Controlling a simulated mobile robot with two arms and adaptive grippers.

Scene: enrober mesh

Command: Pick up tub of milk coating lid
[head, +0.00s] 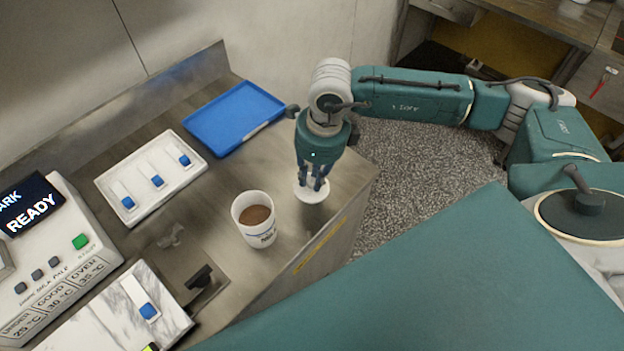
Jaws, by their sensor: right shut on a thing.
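The white lid (303,195) is a round disc at the right part of the steel counter, under my right gripper. My right gripper (313,186) points down and is shut on the lid; I cannot tell whether the lid still touches the counter. The tub of milk coating (240,205) is a white tub, open at the top, with brown coating inside and dark print on its side. It stands upright to the left of the lid and nearer to me. My left gripper is not in view.
A blue tray (222,112) lies at the counter's back. A white tray (112,184) with blue-ended pieces lies left of it. A machine with a READY screen (30,207) stands at the far left. A marble slab (120,318) is nearer. The counter's edge runs close right of the lid.

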